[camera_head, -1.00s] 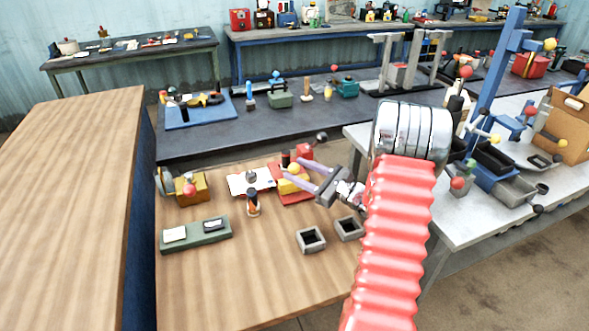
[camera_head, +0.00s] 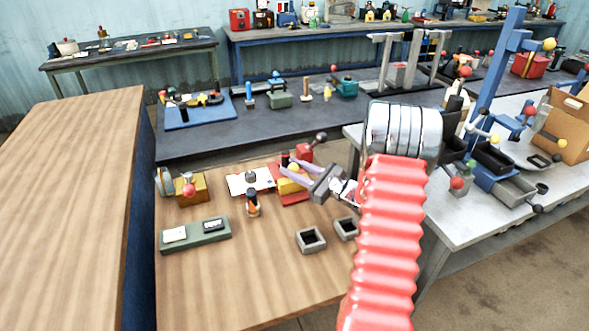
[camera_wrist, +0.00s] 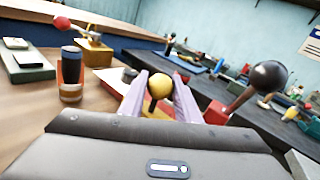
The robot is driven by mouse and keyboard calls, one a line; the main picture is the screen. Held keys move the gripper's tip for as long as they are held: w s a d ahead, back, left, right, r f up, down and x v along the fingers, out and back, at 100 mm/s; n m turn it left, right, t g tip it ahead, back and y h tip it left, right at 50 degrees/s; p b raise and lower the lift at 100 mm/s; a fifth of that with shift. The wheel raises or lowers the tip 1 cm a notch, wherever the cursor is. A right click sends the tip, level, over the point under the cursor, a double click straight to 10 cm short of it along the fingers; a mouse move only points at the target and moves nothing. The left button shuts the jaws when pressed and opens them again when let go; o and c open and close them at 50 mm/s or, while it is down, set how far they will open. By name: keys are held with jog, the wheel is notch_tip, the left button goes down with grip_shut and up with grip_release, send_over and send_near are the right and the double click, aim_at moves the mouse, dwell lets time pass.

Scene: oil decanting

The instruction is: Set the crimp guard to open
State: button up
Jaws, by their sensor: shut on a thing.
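The red-based press (camera_head: 297,197) stands on the near wooden bench, with a yellow block, a yellow ball knob (camera_head: 294,167) and a black-ball lever (camera_head: 320,138). No label shows which part is the crimp guard. My gripper (camera_head: 286,168) reaches in from the right, with its pale lilac fingers around the yellow knob. In the wrist view the yellow knob (camera_wrist: 160,87), on a short dark stem, sits between the two fingers (camera_wrist: 160,80), which are shut on it. The black ball (camera_wrist: 269,75) of the lever stands to the right of the fingers, apart from them.
An orange-and-dark cylinder (camera_head: 252,204) stands left of the press, near a white plate (camera_head: 240,184). A brass block with a red-ball lever (camera_head: 190,189) and a green tray (camera_head: 215,237) are further left. Two grey square bins (camera_head: 311,240) stand in front.

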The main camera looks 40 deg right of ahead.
grip_shut()
jog(key=s, duration=0.2)
jog(key=s+a, duration=0.1)
jog(key=s, duration=0.1)
jog(key=shift+s, duration=0.1)
jog(key=shift+a+f, duration=0.1)
jog(key=o, duration=0.8)
grip_release()
jog(key=shift+s, duration=0.1)
jog(key=shift+o, duration=0.2)
jog(key=shift+s, duration=0.1)
